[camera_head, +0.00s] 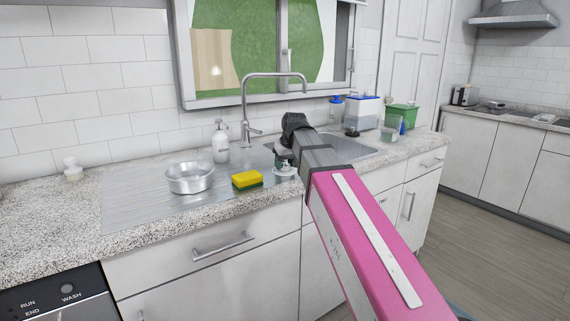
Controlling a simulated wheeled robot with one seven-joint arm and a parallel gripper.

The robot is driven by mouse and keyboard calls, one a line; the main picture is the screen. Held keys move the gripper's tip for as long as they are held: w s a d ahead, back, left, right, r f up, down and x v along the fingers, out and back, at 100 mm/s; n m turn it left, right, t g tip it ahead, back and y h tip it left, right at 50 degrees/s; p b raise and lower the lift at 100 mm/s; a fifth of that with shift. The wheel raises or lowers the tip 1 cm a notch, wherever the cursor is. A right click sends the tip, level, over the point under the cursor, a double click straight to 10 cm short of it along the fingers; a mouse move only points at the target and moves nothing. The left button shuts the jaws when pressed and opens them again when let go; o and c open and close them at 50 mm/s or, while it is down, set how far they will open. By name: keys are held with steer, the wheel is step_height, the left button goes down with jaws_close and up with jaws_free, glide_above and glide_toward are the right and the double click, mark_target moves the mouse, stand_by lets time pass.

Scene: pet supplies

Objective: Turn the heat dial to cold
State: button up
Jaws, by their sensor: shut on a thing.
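My pink arm reaches from the lower right to the sink. My gripper (285,160) is at its far end, pointing down over the counter at the near edge of the sink. It is shut on a small pale object (285,171), mostly hidden by the gripper and too small to identify. I cannot make out a dial marked for heat or cold. A round grey knob (67,288) sits above the word WASH on the dark appliance panel (45,300) at the lower left, well away from my gripper.
A yellow and green sponge (247,180), a metal bowl (190,178) and a white pump bottle (220,142) stand left of my gripper. The tall faucet (245,100) rises behind. A green container (400,117) and a blue-lidded box (362,112) are to the right.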

steer(key=n, duration=0.2)
steer(key=n+g+y, duration=0.1)
steer(key=n, duration=0.2)
steer(key=shift+y, duration=0.3)
steer(key=n+g, duration=0.1)
steer(key=n, duration=0.1)
steer(key=n+g, duration=0.1)
steer(key=n, duration=0.2)
steer(key=shift+y, duration=0.3)
steer(key=o, duration=0.9)
steer(key=shift+r, duration=0.1)
steer(key=v, duration=1)
steer(key=shift+d+r, duration=0.2)
steer(key=shift+r, duration=0.1)
